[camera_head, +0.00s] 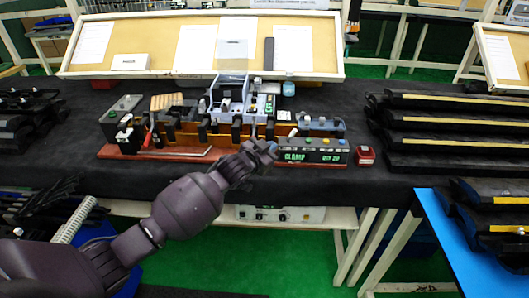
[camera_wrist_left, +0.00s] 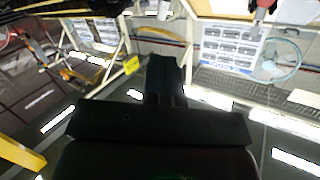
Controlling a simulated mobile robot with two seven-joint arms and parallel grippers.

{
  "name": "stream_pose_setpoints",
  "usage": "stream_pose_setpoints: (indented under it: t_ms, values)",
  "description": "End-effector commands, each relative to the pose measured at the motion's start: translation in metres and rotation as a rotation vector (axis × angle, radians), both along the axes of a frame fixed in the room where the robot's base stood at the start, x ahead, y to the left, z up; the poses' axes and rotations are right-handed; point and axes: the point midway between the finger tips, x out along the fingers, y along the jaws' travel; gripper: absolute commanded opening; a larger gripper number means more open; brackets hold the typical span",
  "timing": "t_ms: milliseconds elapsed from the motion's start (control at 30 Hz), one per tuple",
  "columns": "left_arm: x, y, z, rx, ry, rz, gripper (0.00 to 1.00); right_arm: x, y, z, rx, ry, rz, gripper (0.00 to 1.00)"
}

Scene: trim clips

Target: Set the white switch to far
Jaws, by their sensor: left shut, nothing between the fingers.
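A long fixture on a red-brown base (camera_head: 180,152) stands on the black-covered bench. It carries black clips and small devices. A small white-tipped lever (camera_head: 293,132) stands just behind the green-lettered panel and may be the white switch; its setting is too small to tell. My left gripper (camera_head: 268,148) is at the front of the fixture, just left of that panel and close to this lever. Whether it touches anything cannot be told. In the left wrist view its dark fingers (camera_wrist_left: 165,78) are together and empty. My right gripper is not in view.
The panel (camera_head: 312,151) reads "CLAMP" in green. A red box (camera_head: 365,155) sits to its right. Black trim parts are stacked on the right (camera_head: 450,125) and at the left. A tilted board (camera_head: 150,45) with papers stands behind. Bare bench lies in front of the fixture.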

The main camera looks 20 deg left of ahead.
Motion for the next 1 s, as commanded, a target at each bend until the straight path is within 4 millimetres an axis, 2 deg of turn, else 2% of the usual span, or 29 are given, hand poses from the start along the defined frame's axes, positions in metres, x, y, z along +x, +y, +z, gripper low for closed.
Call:
stream_pose_setpoints:
  t_ms: [100, 300, 900, 1000]
  values:
    - [-0.013, 0.004, 0.002, -0.001, -0.001, 0.0, 0.0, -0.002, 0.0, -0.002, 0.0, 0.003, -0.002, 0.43]
    - [-0.024, 0.008, 0.005, 0.0, -0.001, 0.0, 0.0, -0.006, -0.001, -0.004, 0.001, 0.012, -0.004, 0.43]
    - [-0.026, 0.007, 0.005, 0.015, -0.007, -0.004, 0.0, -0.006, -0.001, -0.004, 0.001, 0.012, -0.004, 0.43]
    - [-0.027, 0.003, 0.02, 0.046, -0.054, -0.022, 0.0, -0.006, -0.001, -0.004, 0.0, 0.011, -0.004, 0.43]
